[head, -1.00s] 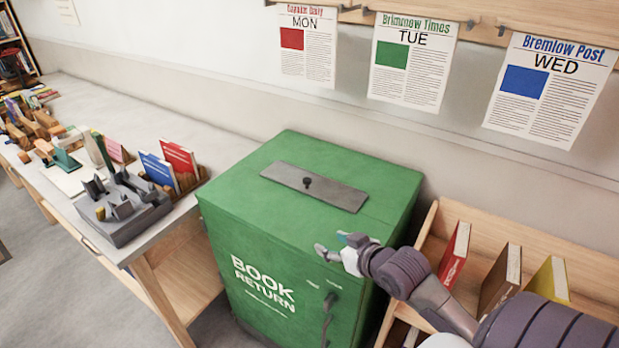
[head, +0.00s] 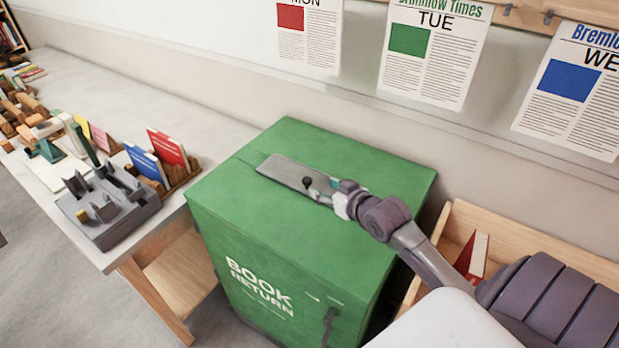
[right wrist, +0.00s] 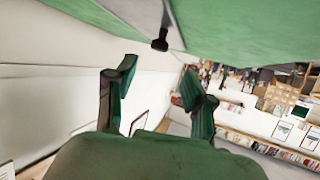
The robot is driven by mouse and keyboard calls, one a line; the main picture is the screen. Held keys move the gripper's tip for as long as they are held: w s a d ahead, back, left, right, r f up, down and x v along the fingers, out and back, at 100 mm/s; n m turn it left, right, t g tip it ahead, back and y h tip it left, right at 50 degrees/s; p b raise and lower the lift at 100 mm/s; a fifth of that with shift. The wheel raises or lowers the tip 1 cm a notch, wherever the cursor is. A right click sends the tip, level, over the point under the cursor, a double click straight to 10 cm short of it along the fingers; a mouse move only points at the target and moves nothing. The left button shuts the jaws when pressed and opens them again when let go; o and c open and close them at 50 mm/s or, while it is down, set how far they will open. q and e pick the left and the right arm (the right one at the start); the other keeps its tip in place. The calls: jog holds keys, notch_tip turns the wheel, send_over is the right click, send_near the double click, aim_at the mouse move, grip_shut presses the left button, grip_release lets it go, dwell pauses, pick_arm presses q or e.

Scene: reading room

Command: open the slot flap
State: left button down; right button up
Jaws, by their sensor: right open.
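The slot flap (head: 283,170) is a long grey plate on top of the green book return box (head: 240,215). It looks shut, lying flat on the top. A small dark knob (head: 306,182) stands on it and also shows in the right wrist view (right wrist: 160,43). My right gripper (head: 320,190) is open and empty, low over the flap with its fingertips close by the knob. In the right wrist view the knob lies ahead of and between the two spread fingers. Whether they touch it I cannot tell. My right arm hides the flap's right end. My left gripper is not in view.
A counter (head: 110,110) on the left holds a grey organizer (head: 110,205) and book holders. A wooden book bin (head: 520,235) stands right of the box. Newspapers (head: 435,50) hang on the wall behind. A dark handle (head: 328,325) is on the box front.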

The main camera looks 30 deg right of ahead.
aim_at(308, 180)
jog(key=x, duration=0.4)
jog(key=shift+w+d, duration=0.15)
jog(key=shift+w, duration=0.05)
jog(key=x, duration=0.3)
jog(key=shift+w+f+p, duration=0.1)
jog(key=shift+f+p, duration=0.05)
jog(key=shift+p, duration=0.2)
jog(key=shift+w+f, duration=0.1)
jog(key=shift+w, duration=0.15)
jog(key=shift+w+f, duration=0.1)
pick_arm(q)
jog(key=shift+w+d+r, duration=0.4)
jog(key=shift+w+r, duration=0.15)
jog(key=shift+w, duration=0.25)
pick_arm(e)
grip_shut()
